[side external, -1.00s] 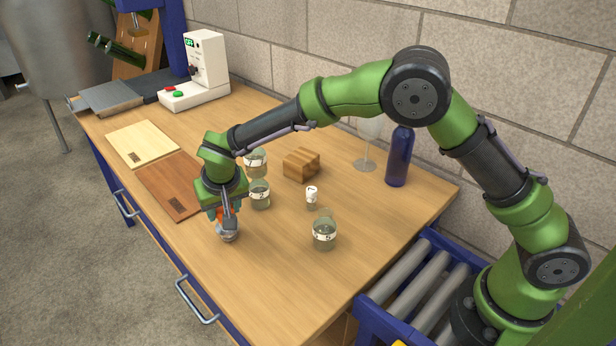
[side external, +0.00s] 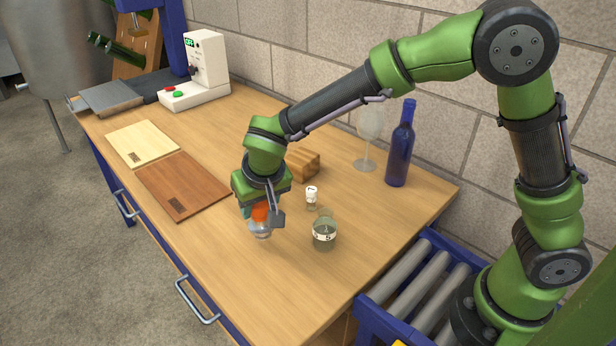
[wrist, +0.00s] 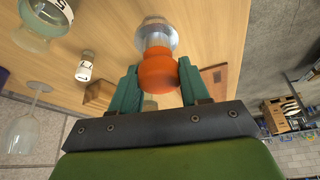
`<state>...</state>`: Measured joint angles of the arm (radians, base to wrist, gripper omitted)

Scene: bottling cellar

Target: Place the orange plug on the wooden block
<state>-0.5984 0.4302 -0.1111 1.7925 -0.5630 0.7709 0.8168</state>
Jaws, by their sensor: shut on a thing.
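The orange plug (side external: 260,211) is between the jaws of my gripper (side external: 262,214), which is shut on it. It also shows in the wrist view (wrist: 157,70), pinched between the two teal fingertips. A clear, silvery rounded part (side external: 260,229) is below the orange part. I cannot tell whether its lower end touches the table. The wooden block (side external: 304,163) stands on the table behind and to the right of my gripper, partly hidden by my arm. It shows in the wrist view (wrist: 97,95), left of the fingers. Its visible top is bare.
A beaker marked 5 (side external: 324,236) and a small white-labelled vial (side external: 311,197) stand right of my gripper. A wine glass (side external: 366,140) and blue bottle (side external: 401,150) stand behind. Two boards (side external: 182,185) lie to the left. The front table is clear.

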